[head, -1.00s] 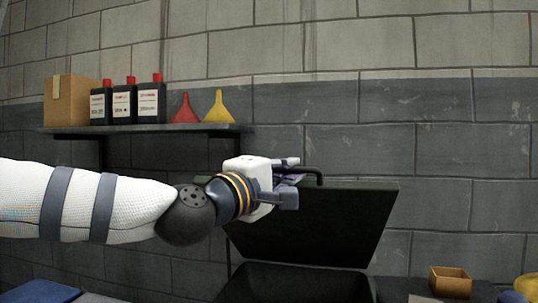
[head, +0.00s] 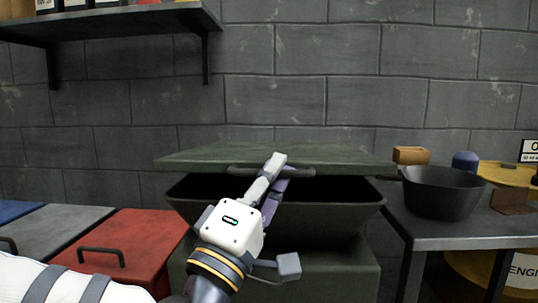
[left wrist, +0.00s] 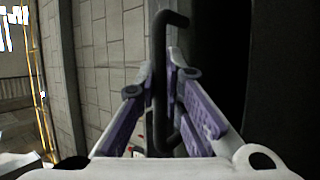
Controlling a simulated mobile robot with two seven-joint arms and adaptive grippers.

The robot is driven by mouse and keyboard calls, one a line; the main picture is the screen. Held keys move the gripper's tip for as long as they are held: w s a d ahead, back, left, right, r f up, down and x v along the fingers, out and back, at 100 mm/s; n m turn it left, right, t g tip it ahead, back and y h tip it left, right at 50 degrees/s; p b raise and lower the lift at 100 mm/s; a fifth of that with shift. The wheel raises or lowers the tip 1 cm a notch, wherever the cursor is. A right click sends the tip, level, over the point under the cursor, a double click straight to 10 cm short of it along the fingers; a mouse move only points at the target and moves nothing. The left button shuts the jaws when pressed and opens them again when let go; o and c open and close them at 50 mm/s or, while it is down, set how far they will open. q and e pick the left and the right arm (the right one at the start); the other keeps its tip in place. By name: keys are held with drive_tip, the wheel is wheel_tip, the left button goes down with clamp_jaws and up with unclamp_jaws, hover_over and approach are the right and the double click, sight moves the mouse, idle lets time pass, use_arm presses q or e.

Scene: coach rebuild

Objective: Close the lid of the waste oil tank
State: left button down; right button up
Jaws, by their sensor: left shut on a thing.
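The waste oil tank (head: 330,220) is a dark bin in the middle of the head view, on a dark green body. Its dark green lid (head: 340,155) is nearly level above the rim, with a dark gap between them. The lid's black bar handle (head: 305,172) is at its front edge. My left gripper (head: 276,168) is shut on the handle. In the left wrist view the handle (left wrist: 159,80) runs between the purple-lined fingers (left wrist: 168,75). The fingers hide part of the handle. My right gripper is not in view.
A red box (head: 140,240) with a handle stands at the left, beside grey and blue ones. A black bowl (head: 442,195) stands on a table at the right. A wall shelf (head: 130,20) is at the upper left. A grey block wall is behind.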

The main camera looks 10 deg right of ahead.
use_arm(q)
wheel_tip(320, 180, down, 6)
drive_tip(key=b, duration=0.2)
drive_tip(key=shift+s+b, duration=0.15)
drive_tip(key=shift+b, duration=0.2)
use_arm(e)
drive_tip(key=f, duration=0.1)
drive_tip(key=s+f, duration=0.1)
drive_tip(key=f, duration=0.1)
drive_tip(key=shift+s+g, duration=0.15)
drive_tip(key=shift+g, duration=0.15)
use_arm(q)
drive_tip(key=shift+d+f, duration=0.1)
drive_tip(key=shift+f, duration=0.1)
drive_tip(key=c, duration=1.8)
unclamp_jaws()
drive_tip(key=shift+o, duration=0.6)
drive_tip(key=shift+r, duration=0.15)
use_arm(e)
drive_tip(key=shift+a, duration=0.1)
use_arm(q)
drive_tip(key=shift+r, duration=0.2)
